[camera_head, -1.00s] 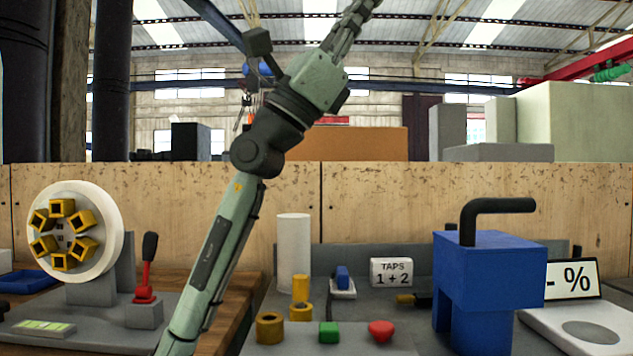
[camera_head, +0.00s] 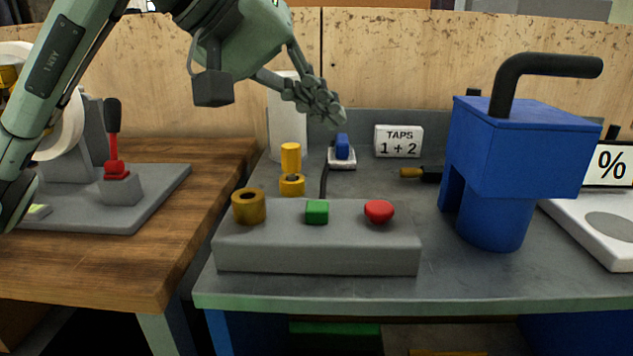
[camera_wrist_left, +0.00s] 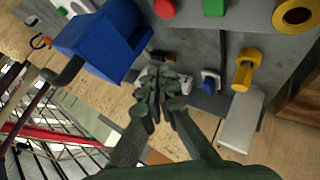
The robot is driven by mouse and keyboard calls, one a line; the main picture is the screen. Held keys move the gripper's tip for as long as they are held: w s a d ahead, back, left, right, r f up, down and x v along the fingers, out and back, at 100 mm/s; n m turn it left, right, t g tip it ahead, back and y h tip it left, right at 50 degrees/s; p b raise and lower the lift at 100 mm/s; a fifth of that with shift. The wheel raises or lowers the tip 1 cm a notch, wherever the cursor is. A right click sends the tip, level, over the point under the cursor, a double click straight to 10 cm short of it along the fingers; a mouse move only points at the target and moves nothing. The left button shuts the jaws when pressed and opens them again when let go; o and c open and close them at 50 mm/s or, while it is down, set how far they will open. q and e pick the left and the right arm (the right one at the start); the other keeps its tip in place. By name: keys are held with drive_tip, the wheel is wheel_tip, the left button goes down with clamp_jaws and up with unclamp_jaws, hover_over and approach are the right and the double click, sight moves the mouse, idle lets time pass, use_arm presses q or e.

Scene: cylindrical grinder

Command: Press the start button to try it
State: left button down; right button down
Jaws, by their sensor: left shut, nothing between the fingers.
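A grey control box (camera_head: 318,250) sits on the front of the grey bench. On its top are a green button (camera_head: 317,211), a red button (camera_head: 379,211) and a brass ring (camera_head: 249,206) at the left. My left gripper (camera_head: 335,116) is shut and empty, in the air above and behind the buttons, touching neither. The left wrist view also shows the gripper (camera_wrist_left: 160,80), with the green button (camera_wrist_left: 214,6) and red button (camera_wrist_left: 165,8) at the top edge. My right gripper is not in view.
A blue machine (camera_head: 525,150) with a black handle stands to the right. Behind the box are a yellow cylinder (camera_head: 291,158), a small blue switch (camera_head: 342,147) and a "TAPS 1 + 2" sign (camera_head: 398,141). A wooden bench (camera_head: 190,235) with a red lever (camera_head: 116,168) is at the left.

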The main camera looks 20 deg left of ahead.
sight(312, 207)
use_arm(q)
drive_tip(key=shift+a+f+y, duration=0.4)
drive_tip(key=shift+a+y, duration=0.1)
drive_tip(key=shift+a, duration=0.35)
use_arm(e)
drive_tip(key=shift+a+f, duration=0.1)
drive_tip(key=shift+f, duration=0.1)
